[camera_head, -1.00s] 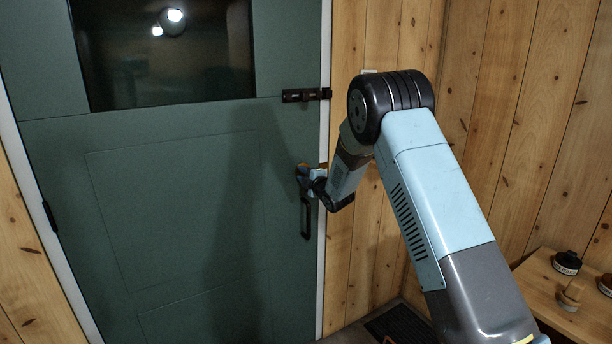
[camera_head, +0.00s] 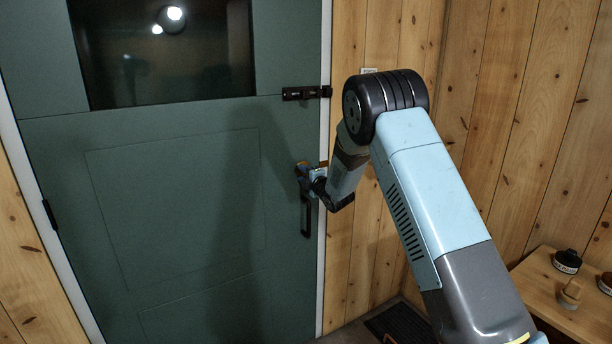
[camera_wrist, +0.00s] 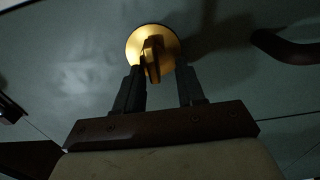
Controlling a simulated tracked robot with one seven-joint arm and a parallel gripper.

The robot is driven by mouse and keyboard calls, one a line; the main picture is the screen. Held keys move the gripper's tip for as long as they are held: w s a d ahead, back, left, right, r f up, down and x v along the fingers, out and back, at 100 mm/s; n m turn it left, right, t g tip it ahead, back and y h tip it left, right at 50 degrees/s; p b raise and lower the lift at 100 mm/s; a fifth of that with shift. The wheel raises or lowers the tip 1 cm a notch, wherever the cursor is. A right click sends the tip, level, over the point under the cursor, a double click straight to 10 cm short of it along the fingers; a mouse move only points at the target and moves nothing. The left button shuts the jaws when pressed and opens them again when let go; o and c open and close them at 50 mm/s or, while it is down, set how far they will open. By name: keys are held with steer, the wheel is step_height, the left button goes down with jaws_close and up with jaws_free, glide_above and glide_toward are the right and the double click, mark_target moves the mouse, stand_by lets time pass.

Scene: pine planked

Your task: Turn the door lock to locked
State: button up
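The door lock (camera_wrist: 134,42) shows in the wrist view as a round brass plate with a brass thumb-turn (camera_wrist: 152,60) standing out from it. The thumb-turn looks nearly upright in that view, tilted slightly. My gripper (camera_wrist: 161,80) is open, with one dark finger on each side of the thumb-turn. The left finger overlaps its lower left edge; I cannot tell whether they touch. The right finger stands apart from it. In the head view my gripper (camera_head: 304,170) is at the right side of the green door (camera_head: 175,210) and hides the lock.
A black pull handle (camera_head: 306,218) is just below my gripper. A black slide bolt (camera_head: 304,93) sits higher on the door edge. A wooden bench (camera_head: 545,290) with small jars (camera_head: 567,261) stands at the lower right. A dark mat (camera_head: 400,325) lies on the floor.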

steer(key=shift+r, duration=0.1)
steer(key=shift+s, duration=0.1)
steer(key=v, duration=1.3)
steer(key=shift+d, duration=0.25)
steer(key=shift+s, duration=0.15)
steer(key=s+d+r+m+g+h, duration=0.3)
steer(key=s+d+r+m+h, duration=0.5)
steer(key=s+d+r+m, duration=0.8)
steer(key=s+d+m+g, duration=0.2)
steer(key=s+m, duration=0.1)
steer(key=s, duration=0.7)
steer(key=s+d+m+g+h, duration=0.1)
steer(key=s+d+m+g, duration=0.1)
steer(key=s, duration=0.9)
steer(key=s+d+m+g+h, duration=0.1)
steer(key=s+m, duration=0.3)
steer(key=s, duration=0.6)
steer(key=shift+d+g, duration=0.7)
steer(key=shift+d, duration=0.2)
